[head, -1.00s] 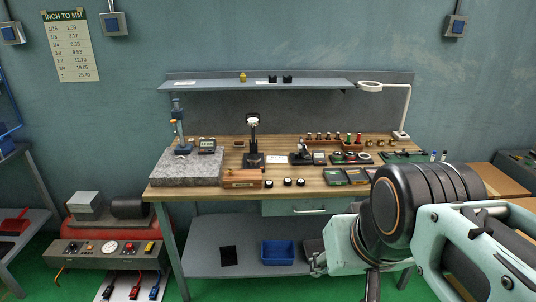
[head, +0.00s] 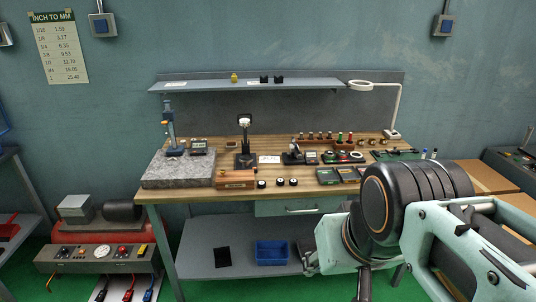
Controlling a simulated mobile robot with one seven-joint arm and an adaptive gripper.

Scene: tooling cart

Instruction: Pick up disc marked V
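Three small round black discs with white tops lie in a row near the front edge of the wooden bench top: a left disc (head: 262,184), a middle disc (head: 279,183) and a right disc (head: 294,182). Any letters on them are too small to read, so I cannot tell which is marked V. My pale green and black arm fills the lower right of the head view, in front of the bench's right side. I cannot make out the fingers of my gripper in this view.
A granite block (head: 178,170) and a wooden box (head: 235,179) stand left of the discs. Dark cases (head: 328,176) lie to their right. Dial stands (head: 244,160) stand behind. A shelf (head: 250,86) hangs above; a blue bin (head: 272,254) sits below.

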